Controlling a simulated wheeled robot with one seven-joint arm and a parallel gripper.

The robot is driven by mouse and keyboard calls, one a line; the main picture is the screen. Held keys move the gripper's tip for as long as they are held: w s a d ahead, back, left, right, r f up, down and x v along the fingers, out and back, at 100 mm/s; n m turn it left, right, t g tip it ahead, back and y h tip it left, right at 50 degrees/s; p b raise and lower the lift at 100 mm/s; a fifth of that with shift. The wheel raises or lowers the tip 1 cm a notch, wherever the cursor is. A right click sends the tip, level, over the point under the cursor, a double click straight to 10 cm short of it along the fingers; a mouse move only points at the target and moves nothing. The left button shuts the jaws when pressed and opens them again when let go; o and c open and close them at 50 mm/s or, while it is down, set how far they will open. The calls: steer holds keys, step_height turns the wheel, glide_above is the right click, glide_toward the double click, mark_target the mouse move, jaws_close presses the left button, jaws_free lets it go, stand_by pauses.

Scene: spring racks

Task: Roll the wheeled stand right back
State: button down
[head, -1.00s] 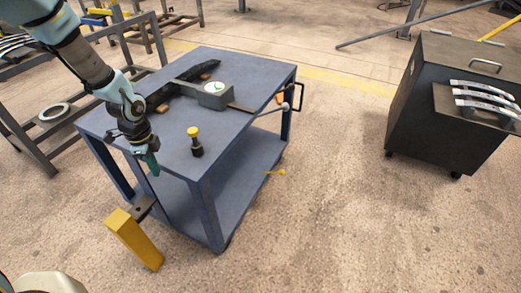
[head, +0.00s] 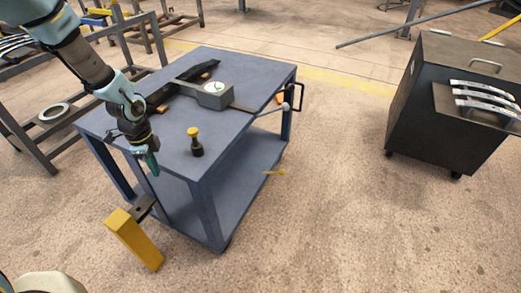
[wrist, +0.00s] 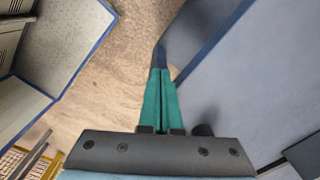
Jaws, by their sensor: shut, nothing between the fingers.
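The wheeled stand looks to be the blue two-level table (head: 165,135), left of centre in the head view. Its lower shelf (head: 240,185) is open at the front, and a dark wheel partly shows under the near corner. My gripper (head: 152,166) points down at the stand's near left edge, with its teal fingers closed together. In the wrist view the shut fingers (wrist: 161,78) hold nothing, and the blue stand (wrist: 255,85) fills the right side. I cannot tell whether the fingertips touch the stand.
A gauge block (head: 215,95) and a yellow-capped knob (head: 195,140) are on the stand. A black cabinet on casters (head: 445,105) is at right. Grey frames (head: 40,145) stand at left. Floor between stand and cabinet is mostly clear.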

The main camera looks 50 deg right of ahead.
steer(key=shift+f, duration=0.2)
step_height(320, 180, down, 4)
steer(key=b, duration=0.3)
stand_by(0.6)
steer(key=shift+d, duration=0.1)
